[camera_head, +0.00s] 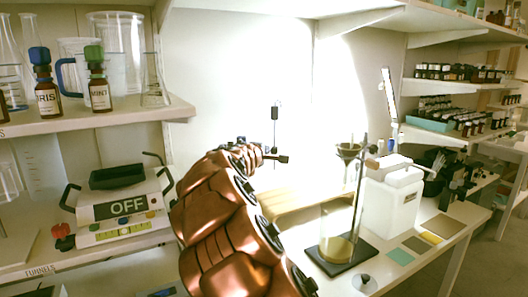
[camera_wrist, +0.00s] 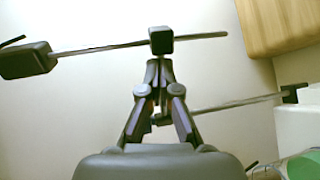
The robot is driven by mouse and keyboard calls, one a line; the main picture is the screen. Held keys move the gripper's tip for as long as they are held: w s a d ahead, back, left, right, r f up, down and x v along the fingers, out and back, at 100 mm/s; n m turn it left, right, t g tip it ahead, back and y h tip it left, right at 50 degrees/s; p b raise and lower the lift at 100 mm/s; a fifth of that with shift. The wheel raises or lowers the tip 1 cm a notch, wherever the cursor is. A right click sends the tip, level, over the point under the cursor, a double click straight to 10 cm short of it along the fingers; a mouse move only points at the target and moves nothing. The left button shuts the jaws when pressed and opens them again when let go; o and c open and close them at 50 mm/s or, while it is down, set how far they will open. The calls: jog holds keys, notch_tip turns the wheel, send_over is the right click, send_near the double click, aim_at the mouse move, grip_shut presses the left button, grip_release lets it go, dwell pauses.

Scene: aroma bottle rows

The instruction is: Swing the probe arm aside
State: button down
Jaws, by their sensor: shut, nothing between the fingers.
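The probe arm looks like the thin rod (camera_wrist: 100,48) with dark blocks that crosses the upper part of the wrist view. One block (camera_wrist: 161,41) is right at my gripper's fingertips, touching or nearly so. A larger block (camera_wrist: 27,61) is at the rod's left. My gripper (camera_wrist: 158,68) is shut and empty, its fingers together below the block. In the head view a thin upright with a dark piece (camera_head: 275,113) and a short bar ending in a block (camera_head: 284,159) show beyond my copper arm, which hides much of my gripper there.
A second rod (camera_wrist: 222,104) runs right from behind my fingers. A stand with a funnel (camera_head: 349,151) and a cylinder (camera_head: 337,240) is at right, beside a white container (camera_head: 393,203). A device reading OFF (camera_head: 125,208) is at left, below shelved bottles (camera_head: 98,91).

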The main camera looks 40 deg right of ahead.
jog(key=shift+s, duration=0.1)
dwell(0.3)
jog(key=s+b+v, duration=0.1)
jog(key=v, duration=2.3)
jog(key=shift+d, duration=0.45)
jog(key=shift+s, duration=0.15)
